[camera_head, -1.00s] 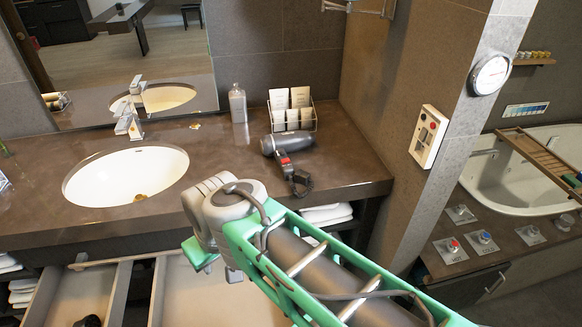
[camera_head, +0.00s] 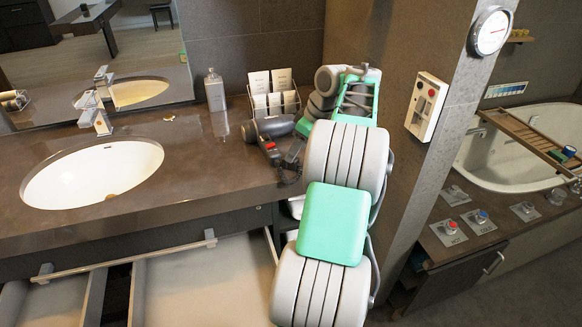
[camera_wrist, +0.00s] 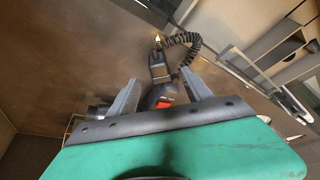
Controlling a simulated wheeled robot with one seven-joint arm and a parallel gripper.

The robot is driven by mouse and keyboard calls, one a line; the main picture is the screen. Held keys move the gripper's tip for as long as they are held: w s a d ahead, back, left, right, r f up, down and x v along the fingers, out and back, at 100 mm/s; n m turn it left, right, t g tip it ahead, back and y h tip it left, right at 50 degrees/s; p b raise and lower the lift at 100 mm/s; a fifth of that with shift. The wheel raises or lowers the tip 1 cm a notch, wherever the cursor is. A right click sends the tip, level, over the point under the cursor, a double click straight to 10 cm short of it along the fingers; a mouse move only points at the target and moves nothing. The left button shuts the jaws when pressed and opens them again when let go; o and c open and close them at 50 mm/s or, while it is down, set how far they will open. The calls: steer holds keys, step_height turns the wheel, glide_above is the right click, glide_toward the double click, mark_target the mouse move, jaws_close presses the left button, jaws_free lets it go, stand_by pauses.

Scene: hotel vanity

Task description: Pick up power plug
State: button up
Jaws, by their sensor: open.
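A grey and black hair dryer (camera_head: 268,128) with a red switch lies on the vanity counter. Its black handle (camera_wrist: 159,68) and coiled black cord (camera_wrist: 188,41) show in the wrist view. A small brassy tip (camera_wrist: 157,39) beside the cord's start may belong to the power plug, but I cannot tell the plug apart clearly. My gripper (camera_wrist: 160,88) is open, its two grey fingers pointing at the counter on either side of the dryer's red-switch part. Nothing is held between them. In the head view, my arm hides much of the gripper.
A wire rack (camera_head: 274,100) with cards and a bottle (camera_head: 215,91) stand behind the dryer. The sink (camera_head: 92,172) is at left. Open drawers (camera_head: 205,285) jut out below the counter. A tiled pillar (camera_head: 390,110) rises close on the right.

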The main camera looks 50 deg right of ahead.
steer(key=b+x, duration=0.1)
steer(key=x, duration=0.4)
steer(key=shift+w+f, duration=0.2)
steer(key=shift+f, duration=0.05)
jaws_close()
